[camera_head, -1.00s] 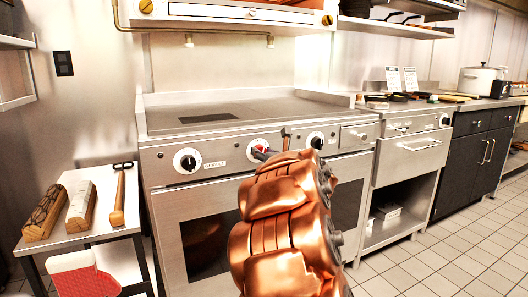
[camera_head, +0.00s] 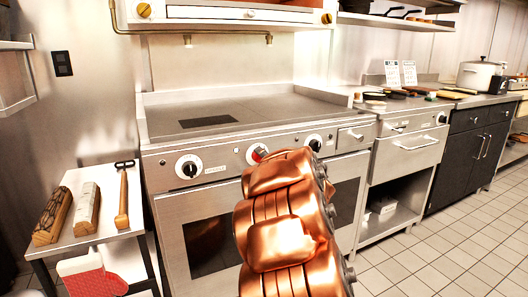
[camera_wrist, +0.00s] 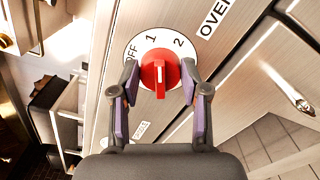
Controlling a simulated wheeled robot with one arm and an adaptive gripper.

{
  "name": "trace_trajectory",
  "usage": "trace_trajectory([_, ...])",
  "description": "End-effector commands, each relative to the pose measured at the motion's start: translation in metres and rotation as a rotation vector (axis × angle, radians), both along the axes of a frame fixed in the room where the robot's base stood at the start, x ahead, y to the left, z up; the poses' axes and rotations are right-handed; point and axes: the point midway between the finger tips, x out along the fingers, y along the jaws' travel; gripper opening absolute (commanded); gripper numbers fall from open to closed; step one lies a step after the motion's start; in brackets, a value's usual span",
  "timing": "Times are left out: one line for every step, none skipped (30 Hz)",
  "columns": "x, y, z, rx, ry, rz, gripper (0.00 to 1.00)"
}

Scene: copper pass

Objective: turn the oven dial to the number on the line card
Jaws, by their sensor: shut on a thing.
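The red oven dial (camera_wrist: 158,72) sits on a white plate marked OFF, 1 and 2 in the wrist view. A label reading "OVE", cut off by the edge, is beside it. My gripper (camera_wrist: 161,78) has one finger on each side of the dial and is shut on it. In the head view the red dial (camera_head: 259,154) is on the range front, and my copper arm hides the gripper. Two upright cards (camera_head: 401,73) stand on the right counter; their print is too small to read.
A black-and-white dial (camera_head: 189,167) is left of the red one and another (camera_head: 314,142) is to its right. The oven door lies below. A side table (camera_head: 92,232) holds wooden blocks and a wooden-handled tool. Tiled floor is clear at right.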

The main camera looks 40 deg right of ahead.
Motion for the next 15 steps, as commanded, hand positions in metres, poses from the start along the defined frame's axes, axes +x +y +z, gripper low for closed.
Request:
trace_trajectory([-0.0003, -0.0001, 0.0014, 0.045, -0.009, -0.001, 0.1])
trace_trajectory([-0.0004, 0.0, 0.0012, 0.071, -0.017, -0.001, 0.1])
trace_trajectory([-0.0006, -0.0001, 0.0009, 0.107, -0.029, -0.002, 0.1])
trace_trajectory([-0.0007, -0.0002, 0.0005, 0.135, -0.038, -0.002, 0.1])
trace_trajectory([-0.0008, -0.0002, 0.0004, 0.161, -0.047, -0.002, 0.1])
trace_trajectory([-0.001, -0.0004, -0.0001, 0.197, -0.058, -0.002, 0.1])
trace_trajectory([-0.001, -0.0006, -0.0002, 0.225, -0.068, -0.003, 0.1])
trace_trajectory([-0.0011, -0.0007, -0.0005, 0.251, -0.078, -0.003, 0.1])
trace_trajectory([-0.0011, -0.0008, -0.0007, 0.288, -0.091, -0.003, 0.1])
trace_trajectory([-0.001, -0.0009, -0.001, 0.316, -0.1, -0.004, 0.1])
trace_trajectory([-0.0009, -0.0009, -0.0011, 0.342, -0.11, -0.004, 0.1])
trace_trajectory([-0.0008, -0.0008, -0.0013, 0.378, -0.122, -0.004, 0.1])
trace_trajectory([-0.0006, -0.0007, -0.0013, 0.406, -0.132, -0.003, 0.1])
trace_trajectory([-0.0005, -0.0005, -0.0013, 0.432, -0.141, -0.003, 0.1])
trace_trajectory([-0.0003, -0.0003, -0.0013, 0.466, -0.154, -0.002, 0.1])
